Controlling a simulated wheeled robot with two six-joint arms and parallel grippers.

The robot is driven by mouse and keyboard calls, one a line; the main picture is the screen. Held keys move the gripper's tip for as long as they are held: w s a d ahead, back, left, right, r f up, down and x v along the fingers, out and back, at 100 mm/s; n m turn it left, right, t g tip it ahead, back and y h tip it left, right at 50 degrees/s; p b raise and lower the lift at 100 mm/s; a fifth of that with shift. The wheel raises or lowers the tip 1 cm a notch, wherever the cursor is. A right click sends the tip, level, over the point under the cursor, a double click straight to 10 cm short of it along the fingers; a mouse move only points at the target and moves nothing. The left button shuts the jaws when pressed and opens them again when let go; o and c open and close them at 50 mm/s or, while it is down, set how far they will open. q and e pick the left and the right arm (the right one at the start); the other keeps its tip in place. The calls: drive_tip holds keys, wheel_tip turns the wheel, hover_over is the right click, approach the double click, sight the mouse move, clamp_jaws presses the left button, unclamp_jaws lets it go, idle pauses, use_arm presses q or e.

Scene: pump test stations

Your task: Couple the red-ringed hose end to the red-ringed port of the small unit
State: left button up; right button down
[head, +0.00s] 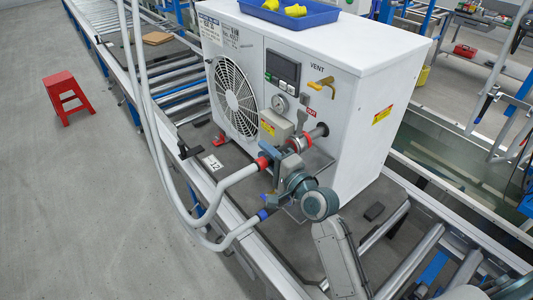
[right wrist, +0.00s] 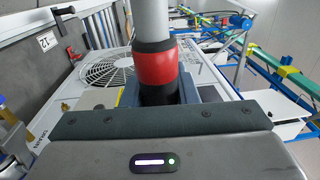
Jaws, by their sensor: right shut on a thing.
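The small unit (head: 358,115) is a white box with a fan grille on the roller line. Its red-ringed port (head: 299,143) sticks out low on the panel side, below a grey lever. My right gripper (head: 279,170) is in front of the port, shut on the red-ringed hose end (head: 261,163). In the right wrist view the red ring (right wrist: 157,68) sits on the grey hose just beyond the jaws. The gripper hides the tip of the hose end, so I cannot tell whether it touches the port. My left gripper is out of view.
A blue-ringed hose (head: 262,214) hangs below the red one. A blue tray (head: 318,18) with yellow parts sits on the unit. A red stool (head: 68,97) stands on the open floor at left.

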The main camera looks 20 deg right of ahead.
drive_tip(key=shift+r, duration=0.1)
drive_tip(key=c, duration=1.1)
unclamp_jaws()
drive_tip(key=shift+o, duration=0.2)
drive_tip(key=shift+s+d+f, duration=0.1)
drive_tip(key=shift+s+f, duration=0.1)
drive_tip(key=shift+s, duration=0.05)
drive_tip(key=b+v, duration=0.2)
drive_tip(key=v, duration=0.8)
drive_tip(key=shift+s+r, duration=0.15)
